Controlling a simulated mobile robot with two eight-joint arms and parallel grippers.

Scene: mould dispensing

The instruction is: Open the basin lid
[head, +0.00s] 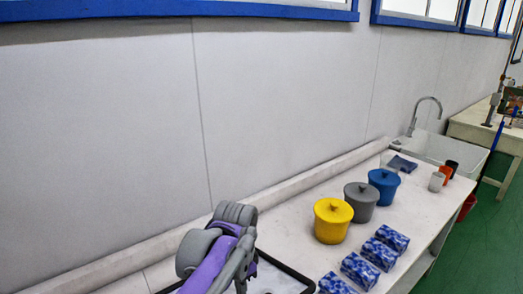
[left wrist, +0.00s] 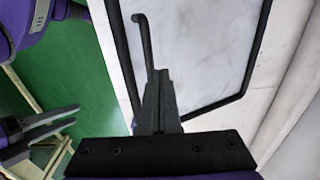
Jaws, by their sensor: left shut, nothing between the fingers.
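A black-rimmed basin or tray (head: 302,279) with a pale, marbled surface stands at the bottom of the head view, partly hidden by my purple-and-grey arm. In the left wrist view its black rim (left wrist: 262,42) frames the pale panel. I cannot tell whether that panel is a lid. My left gripper (left wrist: 153,75) is shut and empty over the panel's left side. A thin black bar with a hooked end (left wrist: 147,38) shows at its fingertips; I cannot tell whether it touches them. My right gripper (left wrist: 76,115) is left of the table, its fingers apart.
Yellow (head: 332,222), grey (head: 361,203) and blue (head: 383,188) lidded pots stand along the white table. Several blue patterned boxes (head: 360,270) lie in front. Small cups (head: 437,181) and a sink with a tap (head: 428,103) are farther right. A wall runs behind.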

